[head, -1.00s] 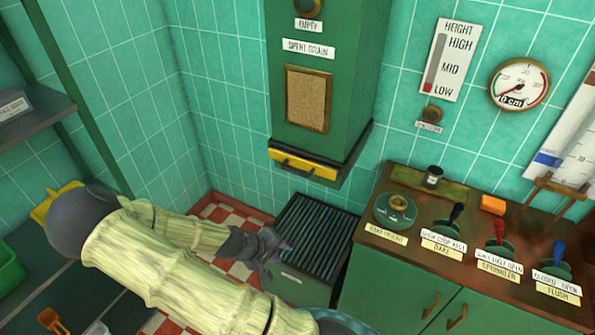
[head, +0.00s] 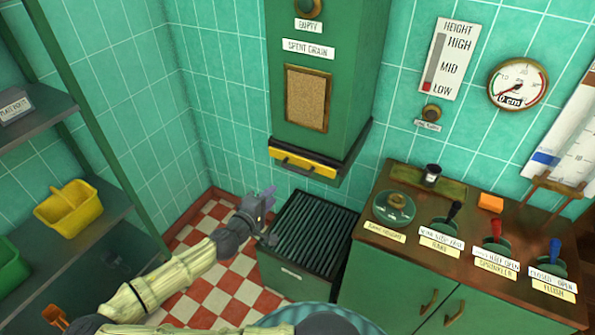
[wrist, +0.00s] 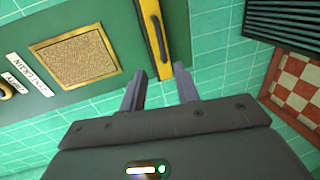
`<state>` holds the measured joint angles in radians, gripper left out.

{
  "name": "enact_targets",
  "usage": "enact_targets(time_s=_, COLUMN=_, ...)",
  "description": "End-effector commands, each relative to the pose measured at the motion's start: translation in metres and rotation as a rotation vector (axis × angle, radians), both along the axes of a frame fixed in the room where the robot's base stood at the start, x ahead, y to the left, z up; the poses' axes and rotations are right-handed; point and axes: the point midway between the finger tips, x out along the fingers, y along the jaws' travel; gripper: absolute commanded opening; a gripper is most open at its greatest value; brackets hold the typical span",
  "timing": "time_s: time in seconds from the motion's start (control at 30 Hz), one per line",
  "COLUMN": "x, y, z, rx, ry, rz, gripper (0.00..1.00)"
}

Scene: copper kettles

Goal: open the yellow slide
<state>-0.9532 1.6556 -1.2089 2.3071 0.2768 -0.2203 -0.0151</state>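The yellow slide (head: 303,164) is a flat yellow front with a dark bar handle, at the bottom of the green spent grain box (head: 345,70). It looks shut, flush under the box. In the wrist view the yellow slide (wrist: 152,35) runs up and down just beyond my fingertips. My gripper (head: 262,205) is below and left of the slide in the head view. In the wrist view my gripper (wrist: 158,82) has its two fingers apart with nothing between them. The fingers point toward the slide's near end, and I cannot tell the exact distance.
A dark grated bin (head: 308,235) stands on the checked floor under the box. A green cabinet (head: 400,280) with several levers is at the right. A shelf rack with a yellow basket (head: 70,208) is at the left.

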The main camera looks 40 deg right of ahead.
Motion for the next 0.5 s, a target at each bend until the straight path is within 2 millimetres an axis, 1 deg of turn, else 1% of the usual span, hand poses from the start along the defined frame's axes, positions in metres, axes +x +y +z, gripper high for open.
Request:
enact_targets(time_s=0.13, x=0.002, y=-0.005, z=0.000, rx=0.001, ry=0.001, rz=-0.002, gripper=0.32)
enact_targets(time_s=0.23, x=0.005, y=-0.014, z=-0.002, rx=0.000, ry=0.002, rz=-0.004, gripper=0.32)
enact_targets(time_s=0.37, x=0.011, y=-0.031, z=-0.005, rx=0.000, ry=0.002, rz=-0.006, gripper=0.32)
enact_targets(time_s=0.5, x=0.020, y=-0.053, z=-0.009, rx=0.000, ry=0.002, rz=-0.006, gripper=0.32)
